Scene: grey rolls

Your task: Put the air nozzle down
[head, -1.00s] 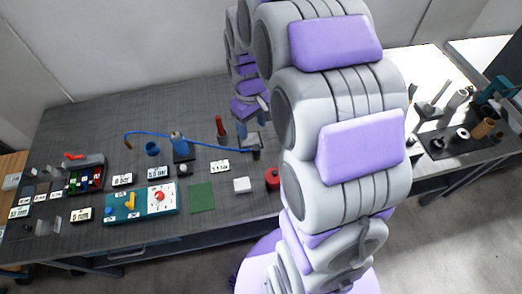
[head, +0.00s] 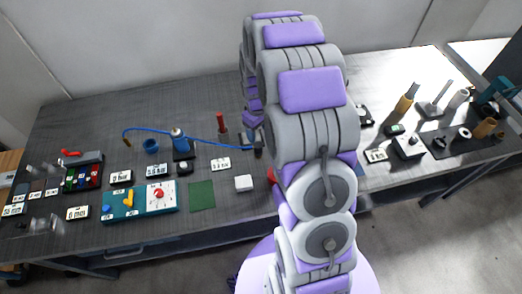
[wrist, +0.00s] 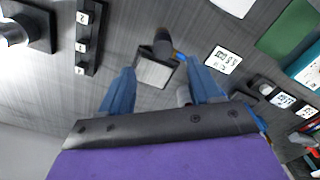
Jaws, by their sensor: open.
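The air nozzle (head: 258,149) shows as a small dark piece at the end of a blue hose (head: 205,142), beside my arm in the head view. In the wrist view a black cylinder (wrist: 163,42), with a bit of blue hose at its right, appears to be the nozzle. It is beyond my fingertips, at the far edge of a grey square block (wrist: 155,71). I cannot tell whether it rests on the block. My gripper (wrist: 162,80) is open, its two blue fingers apart with nothing clamped between them. In the head view my arm mostly hides the gripper.
The hose runs from a blue canister (head: 180,142). A red-topped tool (head: 221,124) stands close to the gripper. Several tools crowd the table's right end.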

